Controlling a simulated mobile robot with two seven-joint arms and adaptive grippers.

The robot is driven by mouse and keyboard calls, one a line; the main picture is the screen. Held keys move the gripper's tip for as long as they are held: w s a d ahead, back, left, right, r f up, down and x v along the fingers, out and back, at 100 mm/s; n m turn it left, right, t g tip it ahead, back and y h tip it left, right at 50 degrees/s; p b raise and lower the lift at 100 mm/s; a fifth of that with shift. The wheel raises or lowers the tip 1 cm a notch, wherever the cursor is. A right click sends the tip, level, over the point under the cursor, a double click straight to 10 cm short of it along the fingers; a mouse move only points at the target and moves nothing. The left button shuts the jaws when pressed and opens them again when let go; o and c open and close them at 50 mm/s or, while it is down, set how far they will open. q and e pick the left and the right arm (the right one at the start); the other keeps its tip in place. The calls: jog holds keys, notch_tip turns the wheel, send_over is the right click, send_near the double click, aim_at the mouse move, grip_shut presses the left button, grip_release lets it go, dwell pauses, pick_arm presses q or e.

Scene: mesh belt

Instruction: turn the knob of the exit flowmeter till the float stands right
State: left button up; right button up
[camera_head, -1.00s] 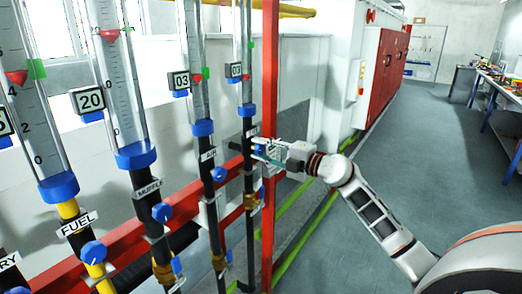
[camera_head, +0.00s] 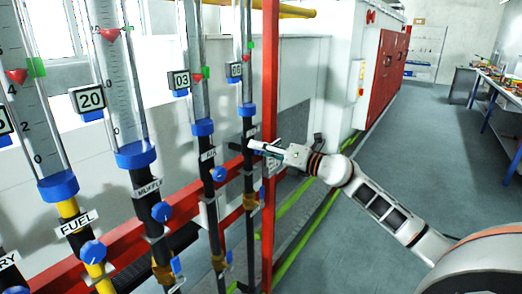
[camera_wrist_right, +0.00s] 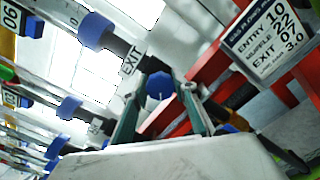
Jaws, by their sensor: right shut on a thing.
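The exit flowmeter (camera_head: 243,100) is the rightmost clear tube in the head view, with a green mark (camera_head: 251,45) high on it. Its small display (camera_head: 235,70) seems to read 06, and reads 06 in the wrist view (camera_wrist_right: 8,18). Its float is too small to place exactly against the mark. In the right wrist view the blue exit knob (camera_wrist_right: 160,85) sits between my fingertips, below the EXIT label (camera_wrist_right: 132,60). My right gripper (camera_head: 257,146) is shut on that knob, which the fingers hide in the head view. My left gripper is not in view.
A red upright post (camera_head: 268,90) stands close beside my right gripper. The air (camera_head: 200,95), muffle (camera_head: 122,90) and fuel (camera_head: 30,120) flowmeters stand to the left. Open floor (camera_head: 400,150) lies to the right.

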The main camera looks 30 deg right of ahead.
jog(key=shift+f+n, duration=0.15)
jog(key=shift+n, duration=0.55)
jog(key=shift+a, duration=0.1)
jog(key=o, duration=1.1)
jog(key=shift+s, duration=0.1)
jog(key=shift+v, duration=6)
